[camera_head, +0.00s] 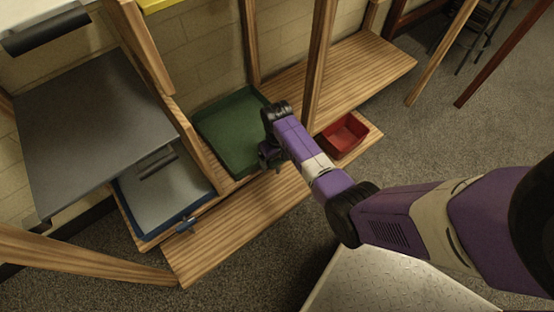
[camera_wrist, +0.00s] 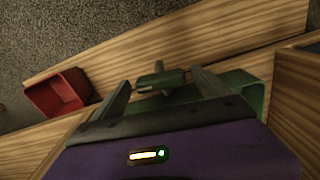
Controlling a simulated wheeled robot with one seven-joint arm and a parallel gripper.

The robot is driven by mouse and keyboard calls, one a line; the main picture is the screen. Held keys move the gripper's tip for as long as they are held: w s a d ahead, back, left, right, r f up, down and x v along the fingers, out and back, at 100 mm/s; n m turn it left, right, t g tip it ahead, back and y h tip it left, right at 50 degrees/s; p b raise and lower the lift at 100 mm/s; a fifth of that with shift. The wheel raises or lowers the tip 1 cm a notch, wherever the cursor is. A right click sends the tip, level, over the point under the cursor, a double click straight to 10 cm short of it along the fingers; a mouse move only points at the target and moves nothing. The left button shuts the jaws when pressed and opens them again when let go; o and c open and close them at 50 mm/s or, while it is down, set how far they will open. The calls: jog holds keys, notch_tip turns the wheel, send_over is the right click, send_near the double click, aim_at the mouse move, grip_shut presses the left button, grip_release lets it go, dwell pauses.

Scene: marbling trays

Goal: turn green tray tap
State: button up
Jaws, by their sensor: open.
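The green tray (camera_head: 222,118) sits on the wooden bench in the head view, and part of its rim (camera_wrist: 245,80) shows at the right in the wrist view. Its green tap (camera_wrist: 160,78) sticks out past the tray's edge over a plank, with a small crossing handle. My gripper (camera_wrist: 160,80) is open, with one finger on each side of the tap in the picture; I see no clear contact, and the depth between them is hard to tell. In the head view my gripper (camera_head: 268,158) is at the tray's front right edge and hides the tap.
A red box (camera_head: 343,135) stands on the bench right of my gripper. A blue-rimmed tray (camera_head: 205,190) with a blue tap (camera_head: 187,225) lies to the left, below a grey panel (camera_head: 90,125). A wooden post (camera_head: 318,60) rises close behind my arm.

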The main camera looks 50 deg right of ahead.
aim_at(277, 160)
jog(key=c, duration=1.4)
jog(key=shift+o, duration=0.2)
jog(key=shift+r+n+p, duration=0.1)
jog(key=shift+n+p, duration=0.4)
jog(key=shift+n, duration=0.3)
jog(key=o, duration=1.4)
jog(key=shift+c, duration=0.2)
notch_tip(277, 160, up, 8)
jog(key=p, duration=0.3)
jog(key=shift+f, duration=0.2)
